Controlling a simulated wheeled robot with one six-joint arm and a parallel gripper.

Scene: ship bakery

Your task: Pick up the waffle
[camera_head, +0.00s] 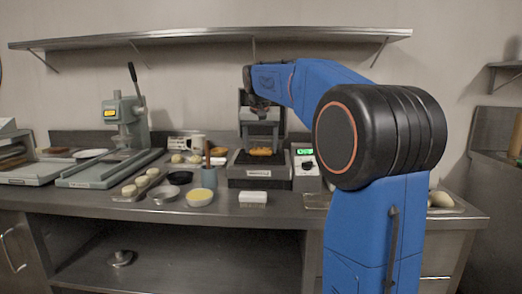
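A golden-brown item (261,151), which looks like the waffle, lies on the dark top of a grey appliance (259,172) in the middle of the counter. It is too small to make out a waffle pattern. My gripper (262,112) hangs above and behind the item, in front of an upright grey-and-black part of the appliance. The fingers are dark and small against that part, so I cannot tell whether they are open or shut. I see nothing clearly held.
A box with a green display (305,160) stands right of the appliance. To its left are a blue-grey cup (209,177), a yellow-filled bowl (199,196) and a lever press (124,113). A pale block (253,198) lies in front. A wall shelf (215,36) runs above.

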